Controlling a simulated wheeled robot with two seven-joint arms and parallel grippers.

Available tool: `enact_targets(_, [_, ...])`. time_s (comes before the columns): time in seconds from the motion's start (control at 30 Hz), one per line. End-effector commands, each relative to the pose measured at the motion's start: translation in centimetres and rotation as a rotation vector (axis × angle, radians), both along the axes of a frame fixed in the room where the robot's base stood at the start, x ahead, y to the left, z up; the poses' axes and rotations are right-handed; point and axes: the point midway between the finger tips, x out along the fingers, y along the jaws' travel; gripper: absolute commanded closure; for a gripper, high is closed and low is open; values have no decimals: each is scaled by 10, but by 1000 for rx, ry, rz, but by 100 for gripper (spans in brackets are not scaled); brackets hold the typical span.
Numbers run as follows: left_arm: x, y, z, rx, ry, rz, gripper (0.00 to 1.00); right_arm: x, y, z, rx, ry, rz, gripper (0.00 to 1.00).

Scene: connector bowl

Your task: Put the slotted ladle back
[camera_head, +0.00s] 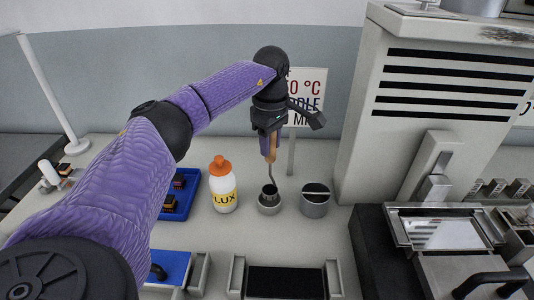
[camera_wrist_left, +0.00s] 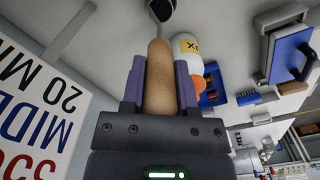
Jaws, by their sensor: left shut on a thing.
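The slotted ladle has a wooden handle (camera_head: 270,152) and a thin dark metal shaft (camera_head: 272,176), and it hangs upright. My left gripper (camera_head: 267,142) is shut on the handle; in the left wrist view the handle (camera_wrist_left: 158,75) sits between both fingers. The ladle's dark head (camera_head: 269,190) is at the mouth of a small grey bowl (camera_head: 269,208). I cannot tell whether it rests in the bowl or hovers just over it. My right gripper is out of view.
A grey pot (camera_head: 314,207) with a thin rod across its top stands right of the bowl. Behind is a sign (camera_head: 308,95) on a post (camera_head: 292,155). A blue tray (camera_head: 190,185) is farther left.

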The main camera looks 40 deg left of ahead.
Motion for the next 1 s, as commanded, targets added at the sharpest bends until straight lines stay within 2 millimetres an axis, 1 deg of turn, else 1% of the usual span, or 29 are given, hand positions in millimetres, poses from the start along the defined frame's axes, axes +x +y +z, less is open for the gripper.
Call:
enact_targets(0.1, [-1,0,-24,1,4,0,100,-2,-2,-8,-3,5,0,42])
enact_targets(0.17, [-1,0,-34,0,3,0,100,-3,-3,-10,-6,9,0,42])
enact_targets(0.2, [0,0,-36,0,2,0,100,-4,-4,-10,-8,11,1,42])
enact_targets(0.37, [0,0,-34,0,-1,0,100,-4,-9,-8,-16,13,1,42])
enact_targets(0.5, [0,0,-37,0,0,0,100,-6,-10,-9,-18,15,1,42])
enact_targets(0.53, [0,0,-37,0,0,0,56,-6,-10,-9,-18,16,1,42])
enact_targets(0.57, [0,0,-37,0,0,0,50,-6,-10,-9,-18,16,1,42])
enact_targets(0.6, [0,0,-37,0,0,0,41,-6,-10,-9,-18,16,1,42])
enact_targets(0.67, [0,0,-36,0,0,0,29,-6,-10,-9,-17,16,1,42])
enact_targets(0.7, [0,0,-36,0,0,0,27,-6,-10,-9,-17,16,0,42])
enact_targets(0.93, [0,0,-36,0,0,0,27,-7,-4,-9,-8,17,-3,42])
enact_targets(1.0, [0,0,-29,0,-2,0,27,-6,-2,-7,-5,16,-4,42])
